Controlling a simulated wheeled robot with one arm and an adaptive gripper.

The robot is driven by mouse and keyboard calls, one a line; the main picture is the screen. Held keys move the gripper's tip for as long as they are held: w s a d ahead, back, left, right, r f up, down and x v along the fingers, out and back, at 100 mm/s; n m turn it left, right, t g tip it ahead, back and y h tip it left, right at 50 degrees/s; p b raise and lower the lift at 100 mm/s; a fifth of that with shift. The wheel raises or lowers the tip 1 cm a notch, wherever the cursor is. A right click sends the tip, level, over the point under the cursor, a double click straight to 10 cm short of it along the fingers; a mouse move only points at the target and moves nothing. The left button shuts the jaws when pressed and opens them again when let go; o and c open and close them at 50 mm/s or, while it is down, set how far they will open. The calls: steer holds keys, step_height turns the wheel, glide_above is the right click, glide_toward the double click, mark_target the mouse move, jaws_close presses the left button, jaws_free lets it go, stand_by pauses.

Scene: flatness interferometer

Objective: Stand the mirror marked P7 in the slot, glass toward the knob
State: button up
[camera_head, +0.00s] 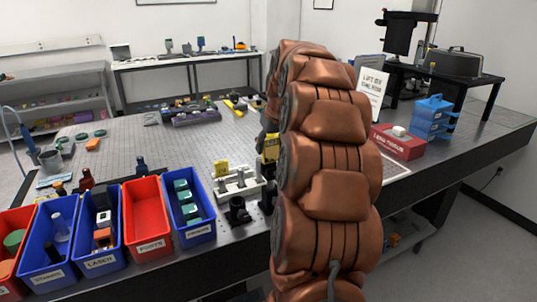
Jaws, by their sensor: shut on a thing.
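My arm fills the middle and hides most of my gripper (265,141), of which only a dark sliver shows at the arm's left edge. It is shut on a yellow piece (270,149), mostly covered by the arm; no P7 mark or glass face is readable on it. A white slotted holder (238,188) stands on the bench just left of the arm, with a small yellow block (220,170) at its back left. A black knob-like part (238,211) stands in front of the holder. I cannot tell which slot is free, or the gap between the held piece and holder.
Blue and red bins line the bench's front left, including a red bin (147,218) and a blue bin (188,210). A dark red box (398,141), a blue case (431,120) and a sign (371,86) stand right of the arm. The perforated bench top (150,150) is largely clear behind the bins.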

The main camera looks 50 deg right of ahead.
mark_target(269, 155)
steer(key=shift+f+p, duration=0.65)
steer(key=shift+f, duration=1)
steer(key=shift+f, duration=0.2)
steer(key=o, duration=1.2)
steer(key=shift+r, duration=0.1)
steer(key=shift+s+r, duration=0.1)
steer(key=shift+r, duration=0.35)
steer(key=b+v, duration=0.2)
steer(key=v, duration=0.9)
steer(key=shift+b, duration=0.4)
steer(key=shift+a+r, duration=0.15)
